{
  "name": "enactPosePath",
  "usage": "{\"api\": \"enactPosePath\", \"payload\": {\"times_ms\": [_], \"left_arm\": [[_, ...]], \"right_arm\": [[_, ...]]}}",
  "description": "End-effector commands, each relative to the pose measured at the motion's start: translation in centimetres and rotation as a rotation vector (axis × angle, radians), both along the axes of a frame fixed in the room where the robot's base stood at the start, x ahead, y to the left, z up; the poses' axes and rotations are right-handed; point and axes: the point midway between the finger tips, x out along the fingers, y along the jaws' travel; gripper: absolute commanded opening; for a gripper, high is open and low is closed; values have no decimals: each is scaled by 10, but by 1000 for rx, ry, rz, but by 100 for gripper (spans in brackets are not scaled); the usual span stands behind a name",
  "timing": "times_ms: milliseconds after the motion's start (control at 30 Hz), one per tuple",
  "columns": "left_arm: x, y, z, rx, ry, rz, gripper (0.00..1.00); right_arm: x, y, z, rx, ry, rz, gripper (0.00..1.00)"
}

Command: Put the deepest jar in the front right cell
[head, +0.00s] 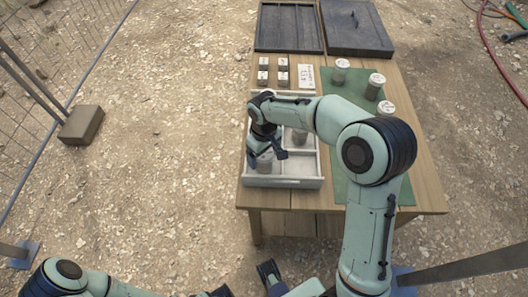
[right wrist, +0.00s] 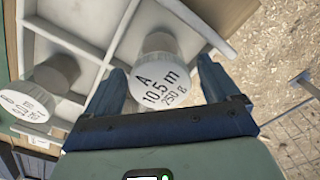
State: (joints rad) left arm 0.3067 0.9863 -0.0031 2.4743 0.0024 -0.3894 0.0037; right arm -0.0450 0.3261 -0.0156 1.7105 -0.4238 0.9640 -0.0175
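The pale divided crate (head: 290,183) stands on the table. My right gripper (head: 266,150) is over its left side. In the right wrist view, the fingers of my right gripper (right wrist: 162,82) are spread on either side of a jar with a white lid (right wrist: 160,88) marked "A 10.5 m 250 g". That jar (head: 265,162) shows in the front left cell in the head view. A second jar (head: 299,137) stands behind the front right cell; its lid (right wrist: 25,106) is hard to read. The front right cell (head: 299,165) looks empty.
Three lidded jars (head: 342,66), (head: 375,84), (head: 386,109) stand on the green mat (head: 335,186). Several small labelled blocks (head: 283,64) and a card (head: 306,76) lie behind the crate. Dark trays (head: 289,27) occupy the table's back. My right arm covers part of the mat.

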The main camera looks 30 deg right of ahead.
Motion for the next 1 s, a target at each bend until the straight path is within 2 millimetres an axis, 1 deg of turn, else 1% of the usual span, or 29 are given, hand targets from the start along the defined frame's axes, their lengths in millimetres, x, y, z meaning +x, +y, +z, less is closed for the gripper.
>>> {"api": "enactPosePath", "payload": {"times_ms": [233, 367, 467, 600, 800, 900, 1000], "left_arm": [[0, 0, 1, 0, 0, 0, 43], [0, 0, 3, 0, 3, -1, 43], [-1, 0, 5, -1, 5, -2, 43], [0, 0, 9, -1, 5, -2, 43], [2, 0, 15, 0, 3, -1, 43], [2, 0, 17, -1, 1, -1, 43], [3, 0, 18, -1, 1, -1, 43]], "right_arm": [[0, 0, 1, 0, -1, 0, 88], [1, 0, 12, 0, -3, 0, 88], [1, 0, 29, 0, -5, 0, 88], [1, 0, 61, 0, -6, 1, 88], [1, 0, 100, 1, -5, 0, 88], [1, 0, 113, 1, -3, 1, 88], [0, 0, 121, 0, -1, 1, 88]]}}
